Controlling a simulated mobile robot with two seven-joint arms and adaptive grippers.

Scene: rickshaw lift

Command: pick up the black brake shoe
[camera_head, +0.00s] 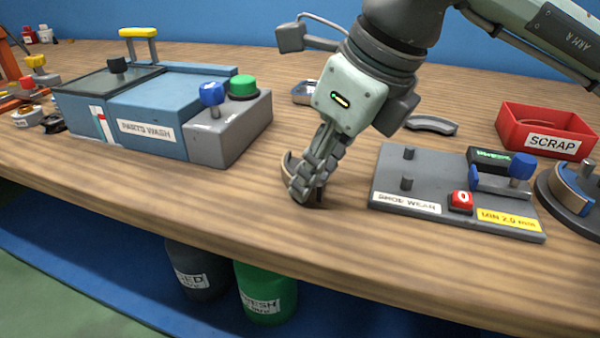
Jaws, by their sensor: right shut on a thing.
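My right gripper (306,194) reaches down to the wooden bench near its front edge, in the middle of the head view. Its fingers are shut on the black brake shoe (287,163). A curved tan and dark edge of the shoe shows left of the fingers, and a dark bit shows below them. The fingers hide most of the shoe. It is at or very close to the bench top; I cannot tell if it touches. My left gripper is not in view.
A blue parts wash box (150,130) stands left of my gripper. A grey shoe wear gauge plate (425,190) is close on the right. Behind it are a grey curved shoe (432,125) and a red scrap bin (510,120). A round drum (575,205) is far right.

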